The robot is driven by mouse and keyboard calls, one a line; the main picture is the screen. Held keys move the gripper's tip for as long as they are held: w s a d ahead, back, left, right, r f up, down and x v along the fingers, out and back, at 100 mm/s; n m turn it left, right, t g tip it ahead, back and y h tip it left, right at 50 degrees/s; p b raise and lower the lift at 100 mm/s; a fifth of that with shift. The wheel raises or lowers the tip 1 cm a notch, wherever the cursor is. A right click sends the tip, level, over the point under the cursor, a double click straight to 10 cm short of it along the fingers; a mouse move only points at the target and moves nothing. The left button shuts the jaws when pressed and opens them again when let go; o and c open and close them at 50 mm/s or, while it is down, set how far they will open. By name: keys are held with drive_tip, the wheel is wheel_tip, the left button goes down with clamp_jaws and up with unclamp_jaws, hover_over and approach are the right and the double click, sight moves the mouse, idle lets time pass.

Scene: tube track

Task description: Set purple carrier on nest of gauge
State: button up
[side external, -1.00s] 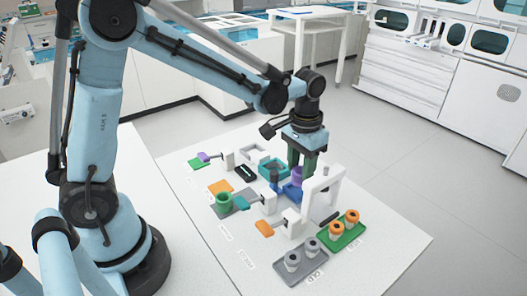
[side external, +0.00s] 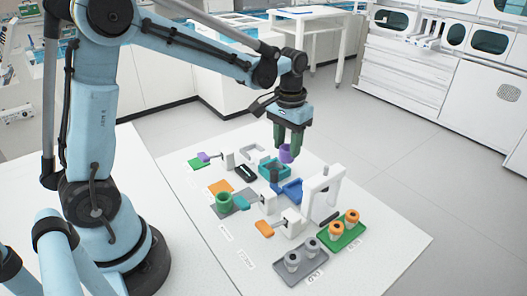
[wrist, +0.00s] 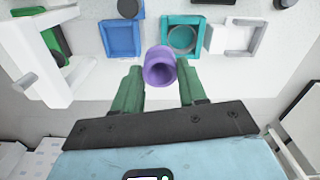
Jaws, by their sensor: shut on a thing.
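The purple carrier (side external: 286,154), a short open cup, is between the green fingers of my gripper (side external: 289,143) and is held up clear of the table. It also shows in the wrist view (wrist: 160,67) with its round mouth visible. In the side view the carrier hangs above the teal square holder (side external: 274,169). In the wrist view the teal holder (wrist: 182,36), with a round recess, lies beyond the carrier to the right. The blue square holder (wrist: 122,38) lies beyond it to the left. I cannot tell for sure which fixture is the gauge.
A white arch (side external: 323,193) stands right of the blue holder. A green tray (side external: 351,236) with orange-topped carriers and a grey tray (side external: 291,271) with grey carriers lie at the front right. A green carrier (side external: 224,201) stands at the left. A white square frame (side external: 252,152) is behind.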

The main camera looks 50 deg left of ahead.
drive_tip(key=s+a+n, duration=0.1)
drive_tip(key=a+n, duration=0.3)
drive_tip(key=a, duration=0.9)
drive_tip(key=shift+a+f, duration=0.2)
drive_tip(key=shift+f, duration=2.6)
drive_tip(key=shift+f, duration=0.1)
drive_tip(key=o, duration=0.8)
drive_tip(key=shift+o, duration=0.6)
drive_tip(key=shift+d, duration=0.15)
drive_tip(key=shift+w, duration=0.1)
wheel_tip(320, 180, up, 12)
drive_tip(key=shift+a, duration=0.2)
